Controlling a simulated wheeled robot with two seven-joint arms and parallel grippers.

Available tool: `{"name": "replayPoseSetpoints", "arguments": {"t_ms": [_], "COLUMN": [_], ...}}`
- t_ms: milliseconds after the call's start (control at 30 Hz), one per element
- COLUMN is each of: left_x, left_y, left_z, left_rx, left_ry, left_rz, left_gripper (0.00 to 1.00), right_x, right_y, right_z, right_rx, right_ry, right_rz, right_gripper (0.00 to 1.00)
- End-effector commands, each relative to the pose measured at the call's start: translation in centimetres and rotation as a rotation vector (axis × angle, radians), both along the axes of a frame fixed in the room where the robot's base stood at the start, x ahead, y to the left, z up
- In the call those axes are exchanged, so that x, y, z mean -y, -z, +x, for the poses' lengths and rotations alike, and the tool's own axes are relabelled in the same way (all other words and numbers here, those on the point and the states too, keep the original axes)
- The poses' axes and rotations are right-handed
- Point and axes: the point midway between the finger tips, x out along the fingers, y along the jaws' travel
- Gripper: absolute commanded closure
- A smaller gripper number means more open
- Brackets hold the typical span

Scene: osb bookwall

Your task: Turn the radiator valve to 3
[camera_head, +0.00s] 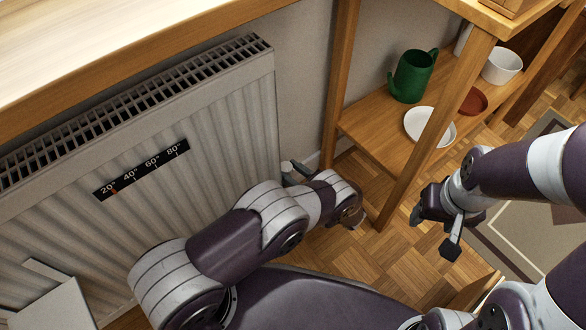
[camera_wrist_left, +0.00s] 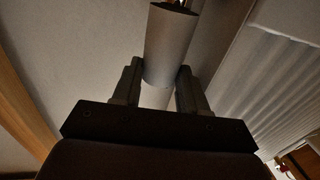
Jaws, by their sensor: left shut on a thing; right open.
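The radiator (camera_head: 150,130) stands on the left in the head view. At its right end a small grey valve part (camera_head: 288,167) shows beside my left arm. In the left wrist view a grey cylindrical valve head (camera_wrist_left: 170,45) stands out from between the fingers of my left gripper (camera_wrist_left: 158,88). The gripper is shut on it, with a pale section between the fingers. No number or mark is readable on the valve. In the head view my left wrist largely hides this grip. My right gripper (camera_head: 434,229) is open and empty, above the floor at the right.
A black temperature strip (camera_head: 143,170) is on the radiator front. A wooden shelf (camera_head: 365,125) stands to the right, with a green watering can (camera_head: 412,77), white plate (camera_head: 430,127) and white pot (camera_head: 501,66). A wooden ledge (camera_head: 120,45) runs above the radiator.

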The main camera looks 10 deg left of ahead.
Motion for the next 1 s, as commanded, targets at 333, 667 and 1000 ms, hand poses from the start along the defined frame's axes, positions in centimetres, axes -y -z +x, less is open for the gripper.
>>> {"name": "replayPoseSetpoints", "arguments": {"t_ms": [333, 667, 1000], "left_x": [-0.4, -0.4, 0.0], "left_y": [-0.1, 0.0, 0.8], "left_z": [-0.7, -0.6, -0.1], "left_rx": [-0.004, -0.004, 0.005], "left_ry": [0.298, 0.296, 0.135], "left_rz": [-0.004, -0.003, -0.006], "left_gripper": [0.88, 0.47, 0.47], "right_x": [0.0, 0.0, 0.0], "right_y": [-3.5, -3.5, -0.8], "right_z": [0.0, 0.0, 0.0], "right_rx": [0.001, 0.001, 0.001], "right_ry": [0.000, 0.000, 0.000], "right_rz": [0.000, 0.000, 0.000], "right_gripper": [0.40, 0.40, 0.40]}}
